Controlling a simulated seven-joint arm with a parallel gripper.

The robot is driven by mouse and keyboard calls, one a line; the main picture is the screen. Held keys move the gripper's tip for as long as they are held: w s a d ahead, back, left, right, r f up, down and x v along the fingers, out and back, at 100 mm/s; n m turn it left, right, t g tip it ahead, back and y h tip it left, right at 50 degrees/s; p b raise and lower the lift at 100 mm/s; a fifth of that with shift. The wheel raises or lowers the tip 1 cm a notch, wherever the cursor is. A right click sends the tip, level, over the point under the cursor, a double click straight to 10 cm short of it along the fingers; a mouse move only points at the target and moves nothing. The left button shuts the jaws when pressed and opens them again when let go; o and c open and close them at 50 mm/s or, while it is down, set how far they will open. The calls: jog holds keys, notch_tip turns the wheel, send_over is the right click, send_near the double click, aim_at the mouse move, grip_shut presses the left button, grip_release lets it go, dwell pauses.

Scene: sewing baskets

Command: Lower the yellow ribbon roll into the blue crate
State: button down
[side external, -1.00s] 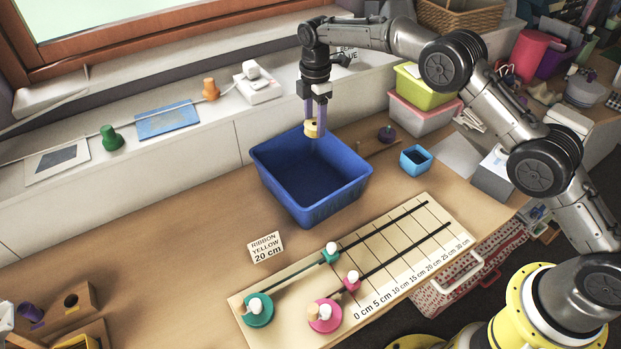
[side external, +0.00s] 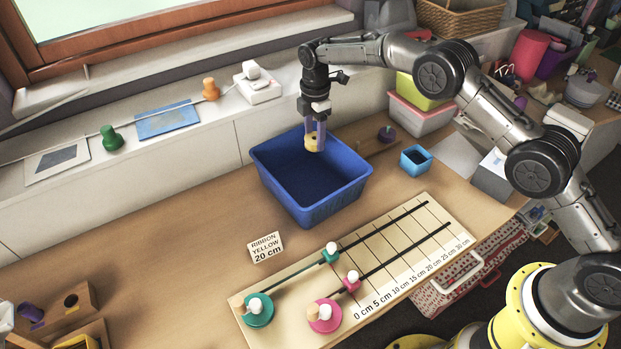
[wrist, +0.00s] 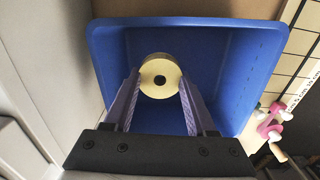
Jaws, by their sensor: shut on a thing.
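The yellow ribbon roll (side external: 313,141) is held between the purple fingers of my gripper (side external: 315,136). In the wrist view the roll (wrist: 160,77) shows its round face and dark centre hole between the two fingertips (wrist: 159,84). The blue crate (side external: 318,208) stands on the table below, open at the top. The roll is over the crate's back part, at about the height of its rim in the side view; how deep it is cannot be told exactly. In the wrist view the crate's walls (wrist: 265,80) surround the roll. The crate's inside looks otherwise empty.
A ruled measuring board (side external: 384,262) with green and pink spools lies in front of the crate. A ribbon card (side external: 265,247) lies front left.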

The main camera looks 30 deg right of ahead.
send_over(314, 173)
jog(key=shift+f, duration=2.75)
jog(key=shift+f, duration=2.5)
dwell(0.4)
jog(key=shift+c, duration=0.6)
grip_release()
